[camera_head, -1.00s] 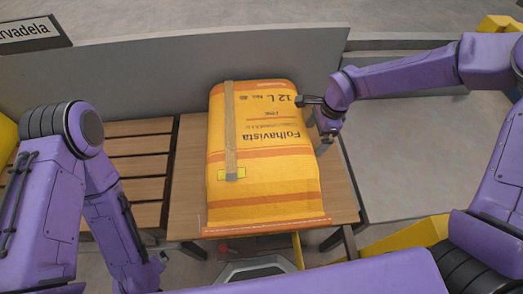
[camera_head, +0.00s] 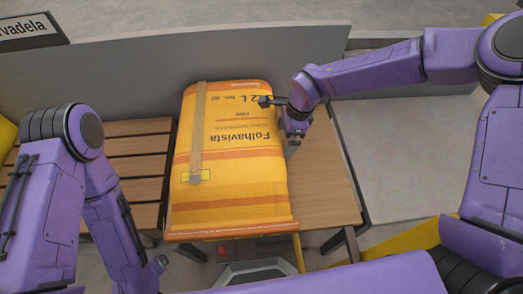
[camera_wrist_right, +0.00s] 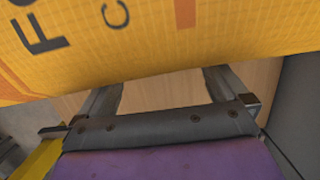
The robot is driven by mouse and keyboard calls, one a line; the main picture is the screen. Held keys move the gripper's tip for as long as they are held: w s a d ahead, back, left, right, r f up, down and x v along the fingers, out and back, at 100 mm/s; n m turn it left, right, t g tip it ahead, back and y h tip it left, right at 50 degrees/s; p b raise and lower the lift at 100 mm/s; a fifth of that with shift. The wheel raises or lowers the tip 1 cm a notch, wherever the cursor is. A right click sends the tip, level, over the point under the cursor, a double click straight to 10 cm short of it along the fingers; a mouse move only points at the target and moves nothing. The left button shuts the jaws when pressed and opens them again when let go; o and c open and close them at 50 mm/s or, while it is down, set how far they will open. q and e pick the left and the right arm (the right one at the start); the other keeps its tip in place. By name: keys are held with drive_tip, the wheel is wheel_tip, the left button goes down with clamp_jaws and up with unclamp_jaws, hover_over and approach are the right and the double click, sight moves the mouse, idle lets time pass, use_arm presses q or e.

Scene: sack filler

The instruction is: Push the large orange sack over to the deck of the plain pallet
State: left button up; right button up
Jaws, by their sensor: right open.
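The large orange sack (camera_head: 235,190) lies flat on a smooth wooden table (camera_head: 325,195), its left edge at or slightly over the table's left edge. The plain slatted pallet (camera_head: 135,168) is just left of the table, its deck bare where visible. My right gripper (camera_head: 278,125) is at the sack's right side near the far end, open, with nothing between its fingers. In the right wrist view the sack (camera_wrist_right: 190,35) fills the top, against or just above the spread fingers (camera_wrist_right: 165,88); contact is unclear.
A grey panel (camera_head: 110,80) stands behind the table and pallet, with a dark sign (camera_head: 28,30) at its left end. The right part of the table is bare. Yellow parts (camera_head: 400,240) show at the lower right.

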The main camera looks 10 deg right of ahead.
sight(218, 142)
drive_tip(key=shift+w+a, duration=0.15)
drive_tip(key=shift+a, duration=3.25)
drive_tip(key=shift+a, duration=0.15)
drive_tip(key=a, duration=1.2)
drive_tip(key=shift+w, duration=0.25)
drive_tip(key=shift+w+a, duration=0.1)
drive_tip(key=shift+a, duration=0.75)
